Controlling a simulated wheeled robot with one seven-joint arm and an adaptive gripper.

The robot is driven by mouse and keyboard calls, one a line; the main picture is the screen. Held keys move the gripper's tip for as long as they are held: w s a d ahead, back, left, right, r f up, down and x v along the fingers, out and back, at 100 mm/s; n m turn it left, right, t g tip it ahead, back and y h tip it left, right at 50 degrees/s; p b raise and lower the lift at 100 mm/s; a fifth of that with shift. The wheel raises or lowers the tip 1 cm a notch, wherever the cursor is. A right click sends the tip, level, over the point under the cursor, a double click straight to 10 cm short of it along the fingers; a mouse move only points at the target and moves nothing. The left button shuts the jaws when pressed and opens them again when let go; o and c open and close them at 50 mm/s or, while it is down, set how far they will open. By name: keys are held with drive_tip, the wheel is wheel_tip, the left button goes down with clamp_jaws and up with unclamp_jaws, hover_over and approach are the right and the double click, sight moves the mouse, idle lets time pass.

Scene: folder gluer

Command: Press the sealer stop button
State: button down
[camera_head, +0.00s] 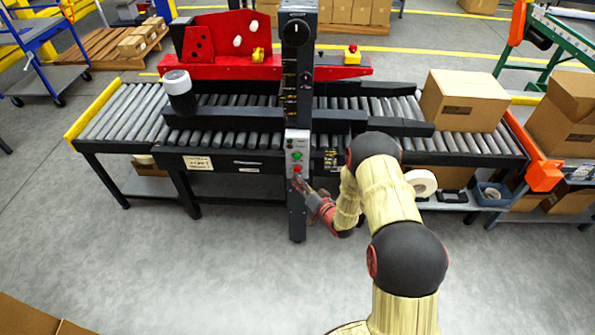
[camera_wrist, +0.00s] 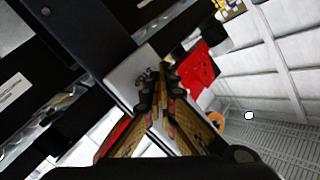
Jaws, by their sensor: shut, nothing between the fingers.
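The sealer's dark upright post (camera_head: 297,225) carries a light grey control panel (camera_head: 291,144) on its front. A green button (camera_head: 297,156) sits on the panel, with a red button (camera_head: 297,169) below it. My gripper (camera_head: 301,183) is shut and empty, with its tips close to the red button, just below it in the head view. I cannot tell whether the tips touch the panel. In the wrist view, my gripper's closed fingers (camera_wrist: 158,88) overlap a pale panel (camera_wrist: 132,76), and no button can be made out there.
A roller conveyor (camera_head: 225,122) runs behind the post, with a cardboard box (camera_head: 463,100) on its right part. A tape roll (camera_head: 421,182) and a blue bin (camera_head: 491,194) lie on a lower shelf at right.

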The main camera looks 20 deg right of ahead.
drive_tip(key=s+a, duration=0.2)
drive_tip(key=s, duration=0.3)
drive_tip(key=shift+s+p, duration=0.4)
drive_tip(key=shift+p, duration=0.05)
idle(0.9)
